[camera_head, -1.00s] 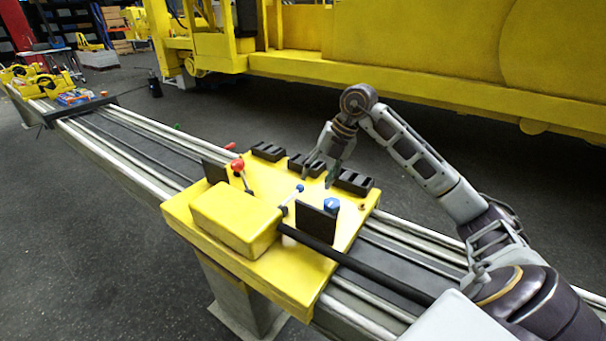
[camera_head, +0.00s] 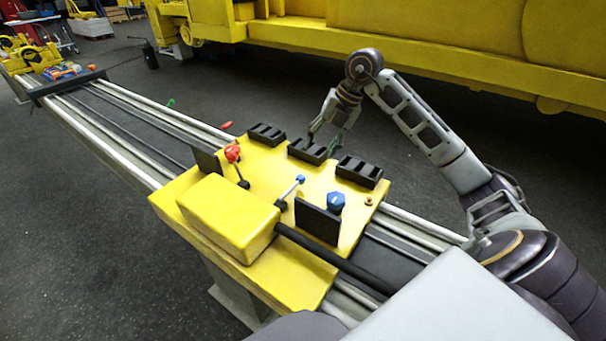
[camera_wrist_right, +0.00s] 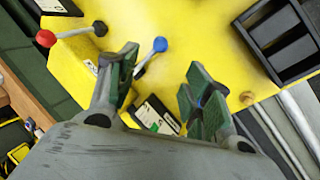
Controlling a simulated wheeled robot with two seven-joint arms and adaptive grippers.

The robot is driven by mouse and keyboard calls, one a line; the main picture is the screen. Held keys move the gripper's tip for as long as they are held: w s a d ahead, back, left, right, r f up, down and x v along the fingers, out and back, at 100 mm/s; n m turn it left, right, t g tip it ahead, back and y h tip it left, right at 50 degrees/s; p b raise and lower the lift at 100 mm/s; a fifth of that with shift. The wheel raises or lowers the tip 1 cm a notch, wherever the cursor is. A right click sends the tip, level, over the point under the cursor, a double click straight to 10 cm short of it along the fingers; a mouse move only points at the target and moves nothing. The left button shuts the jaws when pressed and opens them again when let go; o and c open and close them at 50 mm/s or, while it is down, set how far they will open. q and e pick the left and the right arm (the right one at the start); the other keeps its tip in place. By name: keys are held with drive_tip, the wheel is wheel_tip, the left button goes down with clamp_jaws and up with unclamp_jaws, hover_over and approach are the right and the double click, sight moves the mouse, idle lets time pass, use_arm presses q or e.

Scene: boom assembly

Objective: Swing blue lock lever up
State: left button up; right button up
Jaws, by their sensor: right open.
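The blue lock lever is a short metal rod with a blue ball tip (camera_head: 300,179), on the yellow plate (camera_head: 262,178) just right of the yellow block. It leans up and to the right from a dark pivot. Its blue ball also shows in the right wrist view (camera_wrist_right: 160,44), between and beyond the fingers. My right gripper (camera_head: 323,143) is open and empty, over the far side of the plate near the middle black holder, apart from the lever. Its green-padded fingers (camera_wrist_right: 161,72) are spread in the wrist view. My left gripper is not in view.
A red-knobbed lever (camera_head: 232,153) stands left of the blue one. A black upright plate (camera_head: 317,222) and a blue knob (camera_head: 336,201) are close on its right. Black holders (camera_head: 358,171) line the far edge. A yellow block (camera_head: 228,217) sits in front.

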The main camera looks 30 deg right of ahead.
sight(303, 176)
drive_tip(key=shift+p+x, duration=0.55)
drive_tip(key=shift+x, duration=6.35)
clamp_jaws()
